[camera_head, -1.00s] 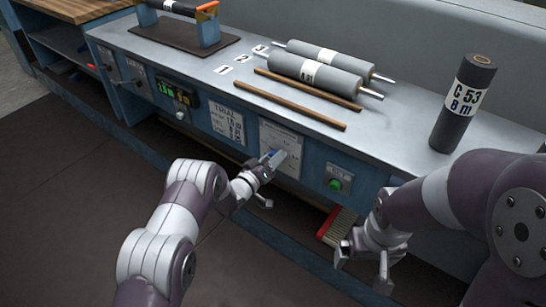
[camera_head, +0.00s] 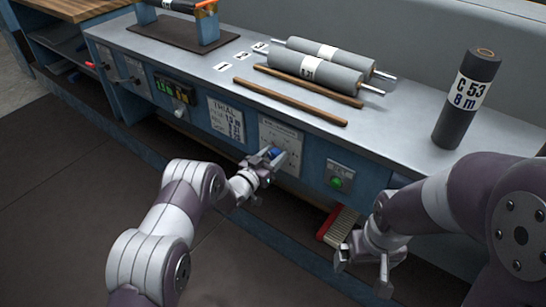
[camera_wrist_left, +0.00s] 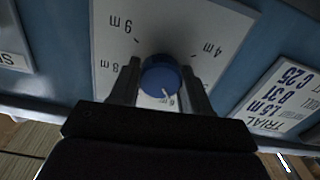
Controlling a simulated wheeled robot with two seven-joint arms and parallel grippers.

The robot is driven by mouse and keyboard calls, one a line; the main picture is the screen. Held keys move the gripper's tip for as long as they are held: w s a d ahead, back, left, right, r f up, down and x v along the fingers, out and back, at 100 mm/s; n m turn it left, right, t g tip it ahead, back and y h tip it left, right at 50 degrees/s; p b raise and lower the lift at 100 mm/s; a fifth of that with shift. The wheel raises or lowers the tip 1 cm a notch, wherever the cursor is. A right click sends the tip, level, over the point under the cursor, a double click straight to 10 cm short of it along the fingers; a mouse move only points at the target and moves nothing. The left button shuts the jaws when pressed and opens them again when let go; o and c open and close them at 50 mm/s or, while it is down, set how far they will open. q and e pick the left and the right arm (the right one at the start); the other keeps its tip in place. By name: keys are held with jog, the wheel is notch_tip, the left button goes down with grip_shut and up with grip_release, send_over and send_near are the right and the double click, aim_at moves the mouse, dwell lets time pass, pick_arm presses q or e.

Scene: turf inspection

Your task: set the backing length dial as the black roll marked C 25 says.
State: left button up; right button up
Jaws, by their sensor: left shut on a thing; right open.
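The blue backing length dial (camera_wrist_left: 160,75) sits on a white scale plate (camera_wrist_left: 112,25) on the bench front; it also shows in the head view (camera_head: 275,153). Its white pointer mark points down and slightly right in the left wrist view. Metre labels ring it upside down; the bottom one is partly hidden. My left gripper (camera_head: 272,156) is shut on the dial, one finger on each side. My right gripper (camera_head: 365,268) is open and empty, low in front of the bench. No C 25 marking is readable on a roll.
A trial card (camera_wrist_left: 280,98) listing C 25 and B 31 is beside the dial. Grey rollers (camera_head: 318,70) and wooden strips (camera_head: 290,100) lie on the bench top (camera_head: 400,125). A green button (camera_head: 337,182) is right of the dial. A black roll (camera_head: 180,5) lies on a stand.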

pick_arm(q)
jog(key=m+b, duration=0.2)
jog(key=m, duration=0.4)
jog(key=shift+d+r+m, duration=0.1)
jog(key=shift+m, duration=0.2)
jog(key=m+b, duration=0.2)
jog(key=m, duration=0.2)
jog(key=shift+m+b, duration=0.6)
jog(key=shift+m, duration=0.5)
jog(key=shift+r, duration=0.15)
jog(key=o, duration=1)
